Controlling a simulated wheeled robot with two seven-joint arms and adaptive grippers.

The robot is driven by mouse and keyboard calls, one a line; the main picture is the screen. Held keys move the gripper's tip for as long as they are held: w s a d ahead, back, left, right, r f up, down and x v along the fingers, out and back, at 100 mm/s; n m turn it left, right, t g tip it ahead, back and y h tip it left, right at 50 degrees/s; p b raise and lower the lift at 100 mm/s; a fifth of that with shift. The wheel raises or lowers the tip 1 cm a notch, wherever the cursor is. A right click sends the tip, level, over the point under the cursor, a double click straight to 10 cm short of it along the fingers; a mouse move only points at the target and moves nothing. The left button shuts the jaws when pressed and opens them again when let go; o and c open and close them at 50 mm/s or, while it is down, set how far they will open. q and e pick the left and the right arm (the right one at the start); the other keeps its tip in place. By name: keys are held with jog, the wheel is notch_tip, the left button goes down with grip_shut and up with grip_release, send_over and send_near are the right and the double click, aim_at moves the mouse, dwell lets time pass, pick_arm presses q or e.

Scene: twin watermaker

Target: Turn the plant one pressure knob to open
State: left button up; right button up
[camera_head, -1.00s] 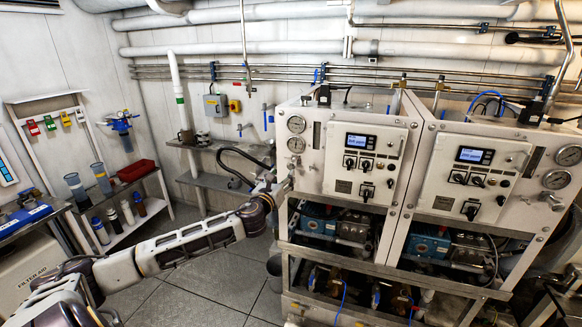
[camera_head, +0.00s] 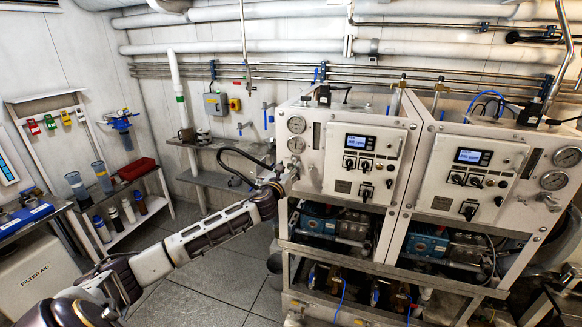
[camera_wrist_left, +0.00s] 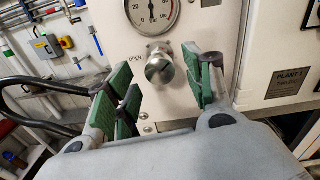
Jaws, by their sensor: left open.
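The plant one pressure knob (camera_wrist_left: 160,68) is a round metal knob on a short stem on the pale panel, below a gauge and beside the word OPEN. A label reading PLANT 1 (camera_wrist_left: 291,83) is to its right. My left gripper (camera_wrist_left: 157,75) is open, with green-padded fingers on either side of the knob in the picture. I see no clear contact, and cannot tell if the tips reach past it. In the head view my left gripper (camera_head: 287,178) is at the left edge of the plant one panel (camera_head: 340,200) and hides the knob.
A black hose (camera_head: 240,153) curves close to my left gripper. A second similar plant panel (camera_head: 480,170) stands to the right. A wall shelf (camera_head: 215,180) is at the left; open floor (camera_head: 225,275) lies below.

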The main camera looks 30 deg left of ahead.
pick_arm(q)
jog(key=shift+x, duration=1.35)
jog(key=c, duration=1)
